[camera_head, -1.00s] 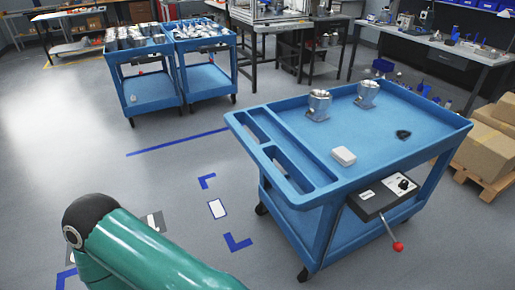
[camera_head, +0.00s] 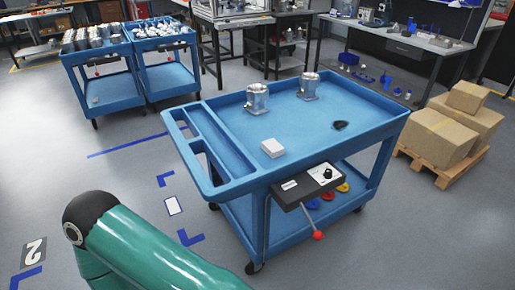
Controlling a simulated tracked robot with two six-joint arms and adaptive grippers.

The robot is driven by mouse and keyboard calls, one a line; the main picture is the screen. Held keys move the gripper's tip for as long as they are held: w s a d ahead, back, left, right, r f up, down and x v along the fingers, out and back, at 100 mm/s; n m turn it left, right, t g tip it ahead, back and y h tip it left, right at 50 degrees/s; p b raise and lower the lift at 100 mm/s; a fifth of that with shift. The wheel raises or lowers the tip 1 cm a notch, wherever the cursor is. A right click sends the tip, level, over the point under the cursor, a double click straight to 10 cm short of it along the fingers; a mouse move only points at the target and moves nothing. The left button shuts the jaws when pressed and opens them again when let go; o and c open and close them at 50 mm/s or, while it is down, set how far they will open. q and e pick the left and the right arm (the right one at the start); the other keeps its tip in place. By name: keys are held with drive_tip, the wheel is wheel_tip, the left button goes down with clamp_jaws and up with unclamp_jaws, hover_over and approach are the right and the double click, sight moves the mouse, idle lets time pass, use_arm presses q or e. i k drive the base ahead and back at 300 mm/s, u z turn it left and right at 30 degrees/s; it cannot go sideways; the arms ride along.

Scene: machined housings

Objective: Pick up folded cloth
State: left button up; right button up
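A small white block-like thing (camera_head: 273,148), which looks like the folded cloth, lies on the top of the blue cart (camera_head: 232,187), near its front edge. It is too small to make out folds. Two silver machined housings (camera_head: 257,99) (camera_head: 309,87) stand upright behind it on the same top. A small dark flat thing (camera_head: 340,125) lies to its right. My green arm shows at the lower left, apart from the cart. Neither of my grippers is in view.
A control box (camera_head: 308,186) with a red-knobbed lever sticks out from the cart's front. Coloured discs (camera_head: 328,194) lie on its lower shelf. Two more blue carts with parts stand at the back left. Cardboard boxes (camera_head: 440,137) sit on a pallet at right. Floor left of the cart is clear.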

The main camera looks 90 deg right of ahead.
sight(271, 146)
drive_tip(key=z, duration=0.1)
drive_tip(key=k, duration=1.85)
drive_tip(key=z, duration=1.25)
drive_tip(key=i, duration=1)
drive_tip(key=z, duration=0.15)
